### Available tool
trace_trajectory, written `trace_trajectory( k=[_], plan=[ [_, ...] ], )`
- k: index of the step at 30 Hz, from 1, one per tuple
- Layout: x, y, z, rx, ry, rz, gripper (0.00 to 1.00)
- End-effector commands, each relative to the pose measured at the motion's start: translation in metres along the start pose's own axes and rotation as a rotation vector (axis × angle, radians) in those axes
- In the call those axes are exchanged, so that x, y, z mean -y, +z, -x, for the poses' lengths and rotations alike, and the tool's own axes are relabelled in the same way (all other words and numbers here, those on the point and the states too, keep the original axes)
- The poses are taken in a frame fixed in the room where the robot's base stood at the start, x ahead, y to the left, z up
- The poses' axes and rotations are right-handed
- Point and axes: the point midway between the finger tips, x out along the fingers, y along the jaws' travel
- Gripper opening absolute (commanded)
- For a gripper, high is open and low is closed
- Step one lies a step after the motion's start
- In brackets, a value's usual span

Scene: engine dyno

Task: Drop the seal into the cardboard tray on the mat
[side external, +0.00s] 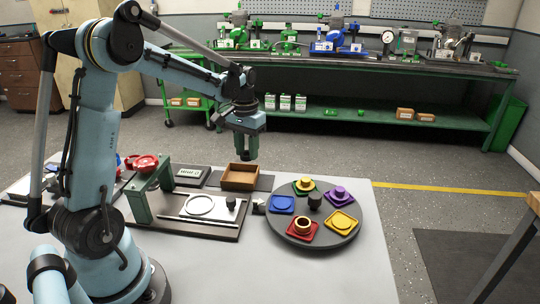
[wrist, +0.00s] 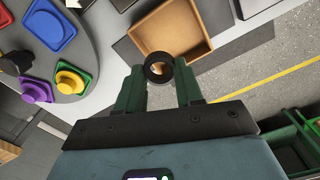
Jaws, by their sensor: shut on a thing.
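My gripper (side external: 248,155) hangs above the work table near the cardboard tray in the side view. In the wrist view my gripper (wrist: 159,74) is shut on the seal (wrist: 159,62), a dark ring with an open centre. I cannot clearly make out the seal in the side view. The cardboard tray (side external: 238,185) is a square, open, brown box on a dark mat (side external: 264,184). The tray also shows in the wrist view (wrist: 178,28), where it looks empty. There the seal overlaps the tray's near edge, and tan shows through its hole.
A dark round turntable (side external: 345,237) with several coloured pads and parts stands to the right of the tray. A green stand (side external: 140,203) and a board with a white ring (side external: 200,205) lie to the left. A small sign (side external: 188,172) stands beside the mat.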

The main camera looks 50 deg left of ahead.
Motion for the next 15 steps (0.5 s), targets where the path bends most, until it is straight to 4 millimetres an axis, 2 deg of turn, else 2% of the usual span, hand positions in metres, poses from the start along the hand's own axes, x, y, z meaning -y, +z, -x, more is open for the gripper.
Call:
trace_trajectory(
  k=[15],
  plan=[
    [0.000,0.000,-0.034,0.000,0.000,0.000,0.08]
  ],
)
